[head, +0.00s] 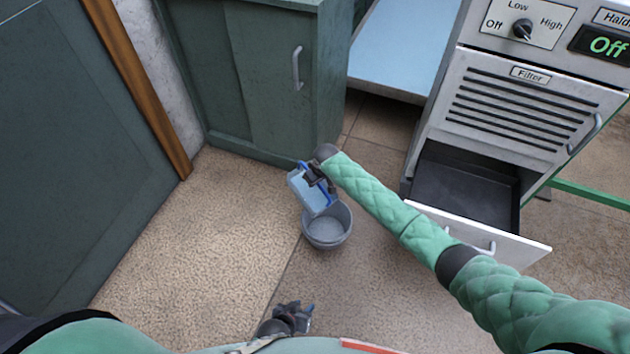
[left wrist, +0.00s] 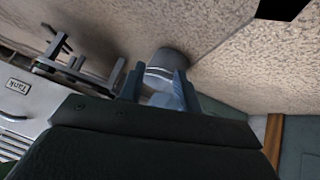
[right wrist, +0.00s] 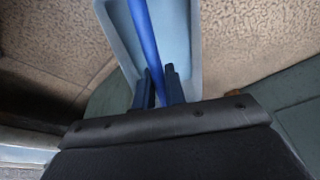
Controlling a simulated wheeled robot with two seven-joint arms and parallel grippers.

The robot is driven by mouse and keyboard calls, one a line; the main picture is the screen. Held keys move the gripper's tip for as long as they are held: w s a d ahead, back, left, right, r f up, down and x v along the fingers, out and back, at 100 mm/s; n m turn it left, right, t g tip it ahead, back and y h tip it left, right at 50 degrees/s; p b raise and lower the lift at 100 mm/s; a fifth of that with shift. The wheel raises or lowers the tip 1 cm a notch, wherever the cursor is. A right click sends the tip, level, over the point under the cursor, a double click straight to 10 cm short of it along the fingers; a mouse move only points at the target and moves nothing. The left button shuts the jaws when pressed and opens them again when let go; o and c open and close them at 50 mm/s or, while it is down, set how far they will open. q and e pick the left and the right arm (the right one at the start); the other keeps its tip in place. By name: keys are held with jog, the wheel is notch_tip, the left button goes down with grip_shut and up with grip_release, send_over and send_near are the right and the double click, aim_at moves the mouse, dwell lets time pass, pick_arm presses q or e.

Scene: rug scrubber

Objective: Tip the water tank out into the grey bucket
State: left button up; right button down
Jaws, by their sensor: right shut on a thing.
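The water tank (head: 308,197), a light blue open box with a blue handle, hangs tilted over the back left rim of the grey bucket (head: 326,236). My right gripper (head: 316,177) is shut on the tank's blue handle. In the right wrist view the handle (right wrist: 143,35) runs between the fingers, with the tank (right wrist: 181,25) beyond. I cannot make out water in the tank or falling from it. The bucket stands upright on the floor and also shows in the left wrist view (left wrist: 168,62). My left gripper (head: 298,312) is open and empty, low in front of my body.
The grey machine (head: 520,95) stands at right, its lower drawer (head: 490,240) pulled out beside my right arm. A green cabinet (head: 270,80) is behind the bucket. Another green panel (head: 70,150) fills the left. The tan floor (head: 205,240) left of the bucket is clear.

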jog(key=shift+s+d+r+t+y, duration=0.2)
jog(key=shift+r+t+y, duration=0.1)
pick_arm(q)
jog(key=shift+w+f+b, duration=0.15)
jog(key=shift+f+b, duration=0.1)
jog(key=shift+b, duration=0.05)
jog(key=shift+w+d+r+t+b, duration=0.1)
jog(key=shift+w+r+t+b, duration=0.15)
jog(key=shift+w, duration=0.15)
jog(key=shift+w+d+r+t+b, duration=0.1)
jog(key=shift+w+t+b, duration=0.1)
jog(key=shift+w, duration=0.15)
pick_arm(e)
jog(key=shift+s+d+r+t+y, duration=0.15)
jog(key=shift+s+d+t+y, duration=0.15)
jog(key=shift+t, duration=0.1)
pick_arm(q)
jog(key=shift+w+r, duration=0.2)
jog(key=shift+w, duration=0.05)
jog(key=shift+w+d+r+t, duration=0.15)
jog(key=shift+w+r+t, duration=0.6)
jog(key=shift+w+r, duration=0.65)
